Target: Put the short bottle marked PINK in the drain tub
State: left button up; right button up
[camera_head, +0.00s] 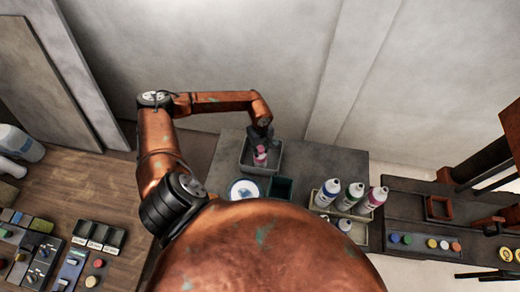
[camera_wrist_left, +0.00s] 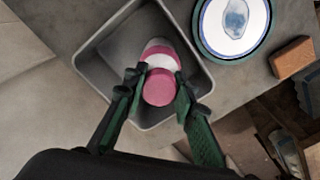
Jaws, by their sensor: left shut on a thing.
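The short pink bottle (camera_head: 260,158) with a white band is in my left gripper (camera_head: 260,146), at the grey drain tub (camera_head: 246,170) on the table. In the left wrist view the fingers of my left gripper (camera_wrist_left: 160,88) are shut on both sides of the bottle (camera_wrist_left: 159,90). The bottle lies within the outline of the tub (camera_wrist_left: 103,62), with the tub's inner floor behind it. I cannot tell whether the bottle touches that floor. Any marking on the bottle is unreadable. My right gripper is not in view.
Several taller bottles (camera_head: 352,196) stand in a tray at the right. The table (camera_head: 325,160) is bare right of the tub. A brown block (camera_wrist_left: 292,57) lies near the dish.

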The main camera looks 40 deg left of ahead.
pick_arm(q)
jog(key=o, duration=1.1)
jog(key=shift+f, duration=0.1)
jog(key=shift+s, duration=0.1)
jog(key=shift+r, duration=0.55)
notch_tip(320, 180, up, 11)
jog(key=shift+r+b, duration=0.1)
jog(key=shift+b, duration=0.65)
